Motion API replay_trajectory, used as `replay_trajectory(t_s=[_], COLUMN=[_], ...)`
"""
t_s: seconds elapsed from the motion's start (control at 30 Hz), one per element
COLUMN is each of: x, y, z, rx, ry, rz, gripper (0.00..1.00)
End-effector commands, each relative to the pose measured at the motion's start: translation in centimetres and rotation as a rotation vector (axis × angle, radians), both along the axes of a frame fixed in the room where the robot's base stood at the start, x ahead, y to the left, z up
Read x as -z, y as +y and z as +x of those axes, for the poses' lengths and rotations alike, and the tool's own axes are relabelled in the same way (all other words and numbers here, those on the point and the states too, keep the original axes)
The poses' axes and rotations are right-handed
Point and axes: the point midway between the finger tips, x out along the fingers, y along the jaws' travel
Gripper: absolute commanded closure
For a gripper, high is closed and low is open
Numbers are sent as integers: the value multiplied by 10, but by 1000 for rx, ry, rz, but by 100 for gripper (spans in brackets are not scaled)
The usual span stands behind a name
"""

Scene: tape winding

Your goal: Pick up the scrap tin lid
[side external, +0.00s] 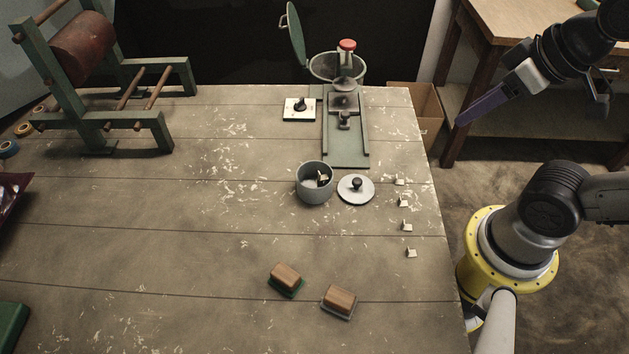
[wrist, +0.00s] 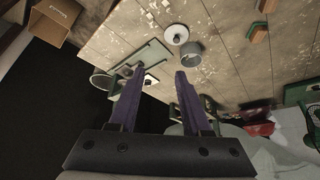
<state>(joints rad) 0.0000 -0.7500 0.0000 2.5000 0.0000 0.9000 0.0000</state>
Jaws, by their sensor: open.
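The scrap tin lid (side external: 366,194) is a pale grey round disc with a black knob, lying flat on the table just right of the open grey tin (side external: 314,190). Small pale scraps show inside the tin. My gripper (side external: 462,122) hangs in the air at the upper right, beyond the table's right edge and well apart from the lid. In the wrist view, my gripper (wrist: 158,70) shows two purple fingers spread wide with nothing held between them. The lid (wrist: 183,37) and the tin (wrist: 190,59) lie beyond the fingertips there.
Several pale scraps (side external: 404,202) lie right of the lid. A green fixture (side external: 347,155) and a square white plate with a black knob (side external: 293,115) stand behind it. Two wood-topped blocks (side external: 339,299) lie in front. A roller stand (side external: 62,95) is at left.

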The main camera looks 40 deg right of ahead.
Motion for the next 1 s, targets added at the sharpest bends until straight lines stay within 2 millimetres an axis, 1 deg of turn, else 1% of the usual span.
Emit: replay_trajectory(t_s=[0.07, 0.13, 0.17, 0.43, 0.57, 0.67, 0.77, 0.87, 0.97, 1.0], x=[0, 0, 0, 0, 0, -6, -16, -20, -19, -16], y=[0, 0, 0, 0, 0, 0, 0, 2, 6, 8], z=[0, 0, 0, 0, 0, 5, 17, 36, 60, 70], rx=[0, 0, 0, 4, 80, 225, 422, 624, 830, 913], ry=[0, 0, 0, 0, -2, -20, -32, -7, 35, 57], rz=[0, 0, 0, 2, 43, 124, 236, 344, 440, 472], gripper=[52, 39, 37, 37, 37, 37, 37, 37, 37, 37])
